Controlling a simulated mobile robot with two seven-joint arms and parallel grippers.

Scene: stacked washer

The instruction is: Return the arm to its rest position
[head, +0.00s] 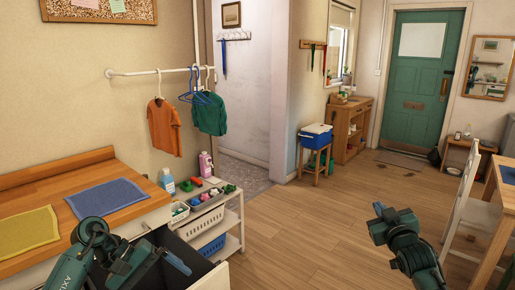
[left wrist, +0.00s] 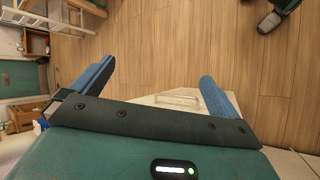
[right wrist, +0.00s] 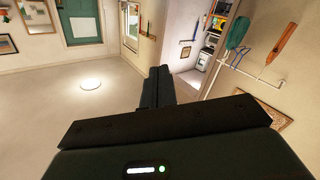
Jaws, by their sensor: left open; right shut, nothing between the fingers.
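My right gripper (head: 379,208) is at the lower right of the head view, held up over the wooden floor. In the right wrist view its dark fingers (right wrist: 158,88) are together with nothing between them. My left arm is at the lower left of the head view, by the counter, with its gripper (head: 160,264) low near the bottom edge. In the left wrist view the two blue fingers (left wrist: 155,86) are wide apart. A pale panel with a handle (left wrist: 178,98) shows beyond them; I cannot tell its distance.
A wooden counter (head: 125,212) with a blue mat (head: 105,197) and a yellow mat (head: 28,232) is at left. A white cart (head: 236,218) with baskets stands beside it. A white chair (head: 458,205) and table are at right. The middle floor (head: 310,215) is clear.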

